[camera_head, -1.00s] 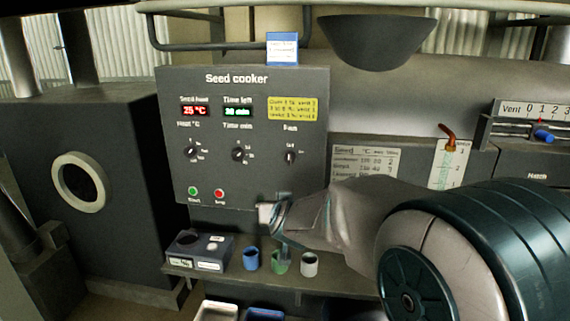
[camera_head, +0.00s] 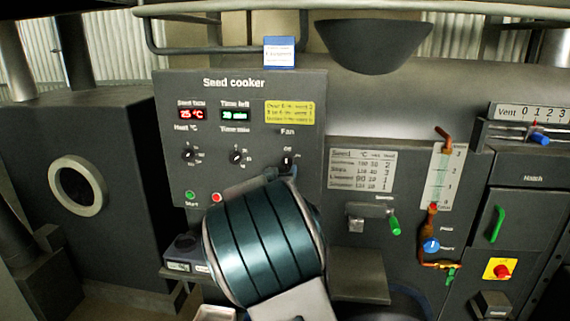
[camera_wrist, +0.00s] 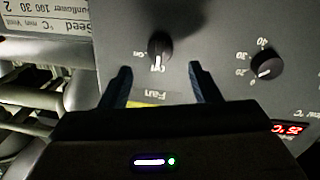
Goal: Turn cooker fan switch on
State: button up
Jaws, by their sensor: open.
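The seed cooker panel (camera_head: 240,142) stands in the middle of the head view. Its fan switch (camera_head: 287,161) is a small black knob under the word Fan, at the panel's right side. In the wrist view, which is turned upside down, the fan switch (camera_wrist: 158,46) has its white mark toward the Off label. My gripper (camera_wrist: 160,70) is open, with one finger to each side of the knob's line and the knob just beyond the tips, apparently untouched. In the head view my arm hides most of the gripper, just below the switch.
The time knob (camera_wrist: 266,64) is beside one finger in the wrist view. Green (camera_head: 190,195) and red (camera_head: 217,197) buttons sit low on the panel. A shelf below is partly hidden by my arm.

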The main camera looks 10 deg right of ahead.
aim_at(286, 163)
jog(key=p+x, duration=0.1)
jog(key=x, duration=0.5)
jog(key=shift+s, duration=0.1)
jog(key=c, duration=1)
